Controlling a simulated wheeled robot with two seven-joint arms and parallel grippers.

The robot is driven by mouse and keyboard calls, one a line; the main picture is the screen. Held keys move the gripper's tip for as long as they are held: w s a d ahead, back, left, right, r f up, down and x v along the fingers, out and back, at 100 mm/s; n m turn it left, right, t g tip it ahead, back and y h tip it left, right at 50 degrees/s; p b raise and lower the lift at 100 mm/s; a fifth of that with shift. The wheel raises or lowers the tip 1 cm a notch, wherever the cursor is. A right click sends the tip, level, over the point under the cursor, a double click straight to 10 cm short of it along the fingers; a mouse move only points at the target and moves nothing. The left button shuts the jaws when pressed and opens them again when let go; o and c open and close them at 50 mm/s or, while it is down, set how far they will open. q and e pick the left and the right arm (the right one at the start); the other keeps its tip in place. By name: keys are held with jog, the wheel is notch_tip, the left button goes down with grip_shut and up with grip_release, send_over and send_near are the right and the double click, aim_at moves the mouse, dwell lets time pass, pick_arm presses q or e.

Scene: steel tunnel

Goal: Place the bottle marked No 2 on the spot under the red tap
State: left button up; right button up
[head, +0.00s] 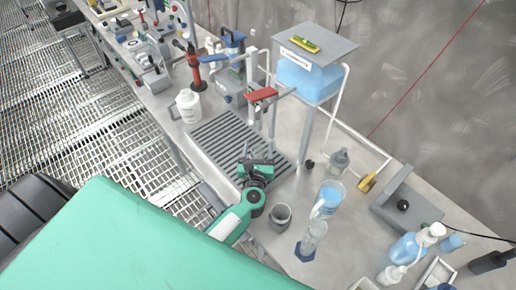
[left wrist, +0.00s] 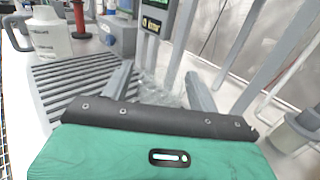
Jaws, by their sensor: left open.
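The red tap (head: 262,95) sticks out over the slatted grey drain tray (head: 215,128) below the blue-filled tank. My left gripper (head: 256,166) is open, low over the near right end of the tray; in the left wrist view its fingers (left wrist: 160,92) stand apart. A glassy, clear shape shows between and beyond them, too unclear to name. A white jug-like bottle (head: 188,105) stands left of the tray and shows in the left wrist view (left wrist: 46,34); its label is unreadable. A small clear bottle (head: 338,161) stands right of the tank. I can read No 2 on none. My right gripper is out of view.
The tank (head: 308,78) stands on legs behind the tray. A grey cup (head: 280,216), a blue-filled jug (head: 328,197) and a clear cylinder (head: 314,238) stand right of my gripper. Wash bottles (head: 410,245) stand farther right.

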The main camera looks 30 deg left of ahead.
pick_arm(q)
jog(key=b+v, duration=0.1)
jog(key=v, duration=0.4)
jog(key=b+v, duration=0.2)
jog(key=v, duration=0.3)
jog(key=shift+s+d+f, duration=0.15)
jog(key=shift+s+f, duration=0.1)
jog(key=shift+s+d+r+b, duration=0.15)
jog(key=shift+s+d+b, duration=0.15)
jog(key=shift+s, duration=0.3)
